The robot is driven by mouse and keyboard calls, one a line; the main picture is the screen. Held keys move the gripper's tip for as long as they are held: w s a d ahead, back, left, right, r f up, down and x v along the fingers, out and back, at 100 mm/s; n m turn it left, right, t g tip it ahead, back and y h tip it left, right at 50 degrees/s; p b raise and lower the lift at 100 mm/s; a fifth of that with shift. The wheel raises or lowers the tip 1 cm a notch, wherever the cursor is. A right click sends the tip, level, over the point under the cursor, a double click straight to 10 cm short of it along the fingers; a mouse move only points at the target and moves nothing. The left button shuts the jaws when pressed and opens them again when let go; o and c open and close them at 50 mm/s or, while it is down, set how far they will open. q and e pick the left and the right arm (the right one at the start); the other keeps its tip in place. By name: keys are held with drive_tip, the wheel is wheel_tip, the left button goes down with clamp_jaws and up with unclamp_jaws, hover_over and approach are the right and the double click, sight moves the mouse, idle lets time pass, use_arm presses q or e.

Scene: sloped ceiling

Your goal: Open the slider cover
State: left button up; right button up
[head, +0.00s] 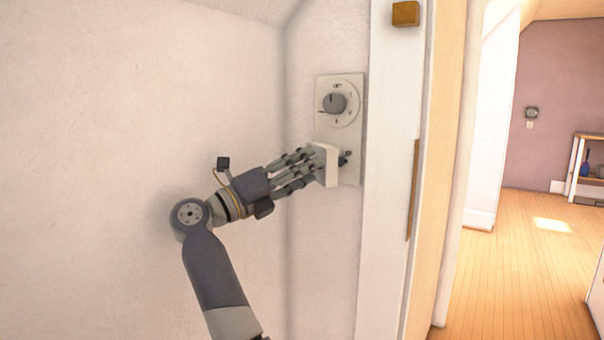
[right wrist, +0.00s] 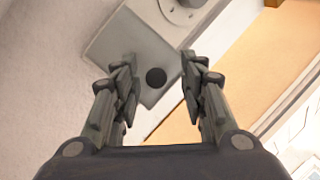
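A white wall plate (head: 353,132) with a grey round dial (head: 334,103) is on the white wall left of the door frame. A white box-like slider cover (head: 329,166) stands out from the plate's lower part. My left gripper is not in view.
A white door frame (head: 391,170) with a wooden edge stands close right of the plate. Beyond it is a room with a wooden floor (head: 530,270) and a shelf (head: 587,165). The wall left of my right arm is bare.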

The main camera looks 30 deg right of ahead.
wheel_tip(320, 180, up, 9)
idle(0.3)
drive_tip(key=shift+r, duration=0.15)
idle(0.3)
